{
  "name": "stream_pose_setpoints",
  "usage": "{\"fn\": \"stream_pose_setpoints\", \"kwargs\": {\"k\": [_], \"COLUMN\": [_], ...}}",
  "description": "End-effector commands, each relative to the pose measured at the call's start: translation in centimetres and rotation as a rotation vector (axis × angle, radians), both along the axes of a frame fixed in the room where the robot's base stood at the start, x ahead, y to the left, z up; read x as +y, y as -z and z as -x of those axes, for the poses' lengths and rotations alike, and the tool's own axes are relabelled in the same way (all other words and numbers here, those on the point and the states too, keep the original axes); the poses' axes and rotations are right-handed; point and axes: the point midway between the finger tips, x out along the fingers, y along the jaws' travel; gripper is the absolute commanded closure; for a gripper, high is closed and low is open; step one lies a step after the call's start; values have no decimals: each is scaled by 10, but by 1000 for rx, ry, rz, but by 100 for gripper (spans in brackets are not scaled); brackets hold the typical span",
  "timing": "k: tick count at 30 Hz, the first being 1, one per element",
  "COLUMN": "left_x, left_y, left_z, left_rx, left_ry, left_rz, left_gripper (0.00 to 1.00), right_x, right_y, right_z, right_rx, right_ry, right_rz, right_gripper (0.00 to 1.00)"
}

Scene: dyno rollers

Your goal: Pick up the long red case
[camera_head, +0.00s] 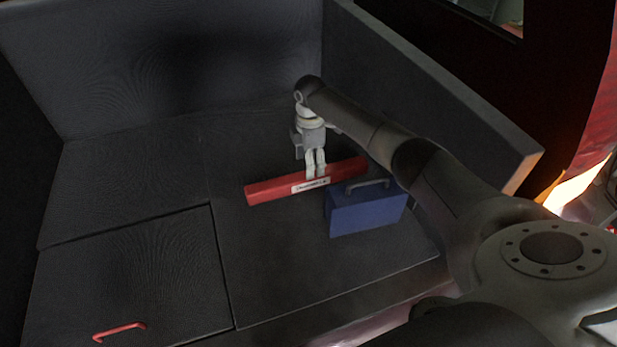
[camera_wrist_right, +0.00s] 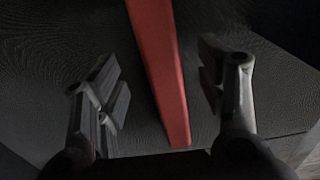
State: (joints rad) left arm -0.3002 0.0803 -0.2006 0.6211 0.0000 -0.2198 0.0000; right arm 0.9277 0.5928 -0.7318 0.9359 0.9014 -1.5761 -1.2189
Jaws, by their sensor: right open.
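The long red case (camera_head: 275,190) lies flat on the dark floor of the cargo space, with a pale label on its front side. My right gripper (camera_head: 316,172) points down at the middle of the case and hides a small part of it. In the right wrist view the red case (camera_wrist_right: 163,70) runs lengthwise between the two spread fingers of my right gripper (camera_wrist_right: 160,97). Gaps show on both sides, so the fingers appear apart from it. My left gripper is in neither view.
A blue box (camera_head: 367,210) with a grey handle stands right in front of the case's right half, close to my right arm. A dark side wall (camera_head: 430,85) rises behind my arm. The floor to the left is clear, with a red handle (camera_head: 119,331) on a panel.

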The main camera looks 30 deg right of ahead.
Motion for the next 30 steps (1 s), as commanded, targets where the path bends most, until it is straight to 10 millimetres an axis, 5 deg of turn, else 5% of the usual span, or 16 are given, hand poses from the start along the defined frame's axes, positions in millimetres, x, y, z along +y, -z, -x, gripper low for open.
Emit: {"fn": "stream_pose_setpoints", "kwargs": {"k": [13,22,30], "left_x": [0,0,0], "left_y": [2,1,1], "left_z": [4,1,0], "left_rx": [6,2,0], "left_ry": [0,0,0], "left_rz": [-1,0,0], "left_gripper": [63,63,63], "right_x": [4,3,3], "right_y": [52,59,58], "right_z": [1,0,0], "right_rx": [1,-1,-1], "right_ry": [0,-2,-1], "right_rz": [1,1,1], "right_gripper": [36,36,68]}}
